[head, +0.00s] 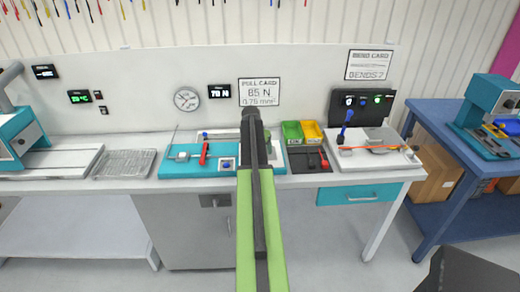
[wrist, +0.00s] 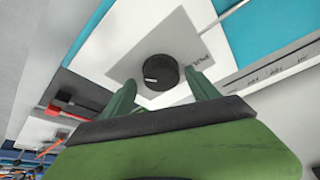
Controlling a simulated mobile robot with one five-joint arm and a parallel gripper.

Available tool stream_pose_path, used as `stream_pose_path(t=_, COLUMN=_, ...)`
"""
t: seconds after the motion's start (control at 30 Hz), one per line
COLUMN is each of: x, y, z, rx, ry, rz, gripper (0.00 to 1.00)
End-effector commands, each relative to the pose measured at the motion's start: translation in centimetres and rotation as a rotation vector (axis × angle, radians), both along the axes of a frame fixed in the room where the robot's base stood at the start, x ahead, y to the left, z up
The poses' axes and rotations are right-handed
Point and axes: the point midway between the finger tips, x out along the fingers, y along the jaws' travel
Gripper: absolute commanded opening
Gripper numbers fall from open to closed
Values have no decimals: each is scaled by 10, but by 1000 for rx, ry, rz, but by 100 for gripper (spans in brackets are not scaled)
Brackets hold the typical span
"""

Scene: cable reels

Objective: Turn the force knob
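In the head view my arm reaches over the teal bench unit (head: 190,166) and hides the knob. A black display (head: 219,91) reads 70 N. The pull card (head: 260,92) reads 65 N, 0.75 mm².
Right of my arm are green (head: 292,132) and yellow (head: 311,132) bins and a white board (head: 375,158) with a blue lever. On the teal unit stands a red lever (head: 204,153). A wire tray (head: 124,164) lies at left.

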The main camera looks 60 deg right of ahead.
Motion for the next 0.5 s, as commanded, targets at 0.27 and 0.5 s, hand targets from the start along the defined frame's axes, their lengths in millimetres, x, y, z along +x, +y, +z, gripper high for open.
stream_pose_path(t=0.27, x=1, y=3, z=4, rx=2, ry=0, rz=1, gripper=69)
stream_pose_path(t=0.5, x=-2, y=15, z=38, rx=3, ry=-1, rz=3, gripper=69)
